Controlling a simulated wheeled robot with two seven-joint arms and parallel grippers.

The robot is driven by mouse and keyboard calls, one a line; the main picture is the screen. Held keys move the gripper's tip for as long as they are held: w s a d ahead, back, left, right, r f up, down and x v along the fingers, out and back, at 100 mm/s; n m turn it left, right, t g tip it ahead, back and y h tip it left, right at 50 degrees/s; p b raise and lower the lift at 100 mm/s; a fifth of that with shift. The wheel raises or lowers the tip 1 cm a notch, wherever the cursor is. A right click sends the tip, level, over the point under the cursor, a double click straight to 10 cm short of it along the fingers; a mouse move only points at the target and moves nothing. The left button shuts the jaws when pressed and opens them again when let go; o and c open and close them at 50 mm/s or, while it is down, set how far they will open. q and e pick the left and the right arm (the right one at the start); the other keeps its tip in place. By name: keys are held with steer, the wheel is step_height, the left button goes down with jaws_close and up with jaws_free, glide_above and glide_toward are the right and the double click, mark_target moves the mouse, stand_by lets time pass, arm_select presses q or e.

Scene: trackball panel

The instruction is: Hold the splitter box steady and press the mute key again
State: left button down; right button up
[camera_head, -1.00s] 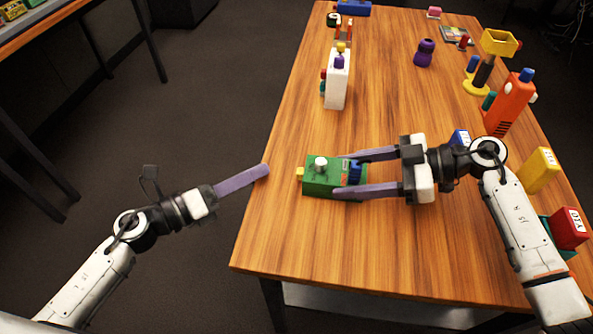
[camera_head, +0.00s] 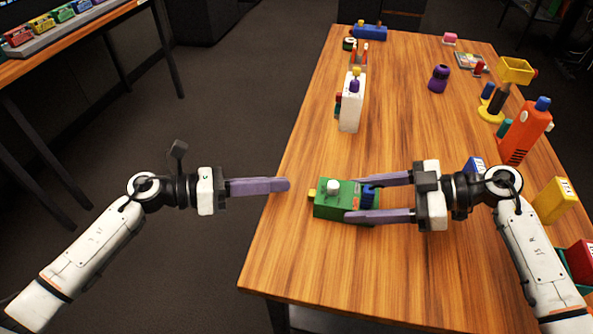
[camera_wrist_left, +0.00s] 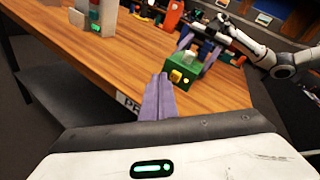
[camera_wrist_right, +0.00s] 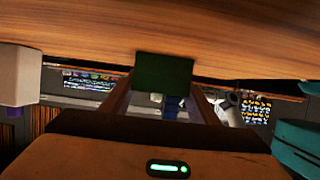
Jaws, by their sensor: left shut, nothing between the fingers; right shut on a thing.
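The splitter box appears to be the green box (camera_head: 330,210) on the near left part of the table, with a white knob (camera_head: 333,187) and a blue part (camera_head: 369,193) on top. A yellow key (camera_head: 311,194) sticks out of its left side; I cannot read which key is mute. My right gripper (camera_head: 352,198) is shut on the box from the right, one finger along each side. The box also shows in the right wrist view (camera_wrist_right: 163,76). My left gripper (camera_head: 289,185) is shut and empty, its tips just left of the yellow key, apart from it. The left wrist view shows the key (camera_wrist_left: 176,76) just beyond the tips.
A white block (camera_head: 350,110) with coloured parts stands farther back on the table (camera_head: 270,260). A purple object (camera_head: 439,78), an orange block (camera_head: 525,132) and a yellow block (camera_head: 554,200) stand to the right. The table's middle is clear.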

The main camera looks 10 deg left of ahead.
arm_select(q)
steer(key=a+r+m+g+y, duration=0.2)
steer(key=a+r+m+g, duration=0.3)
steer(key=a+m+g, duration=0.2)
steer(key=a+m, duration=0.2)
steer(key=m, duration=0.1)
steer(key=shift+r+m, duration=0.35)
steer(key=shift+m, duration=0.05)
steer(key=shift+d, duration=0.1)
glide_toward(312, 195)
steer(key=f, duration=0.2)
steer(key=d+f, duration=0.1)
steer(key=shift+w+f, duration=0.25)
steer(key=shift+f, duration=0.05)
steer(key=shift+d, duration=1.75)
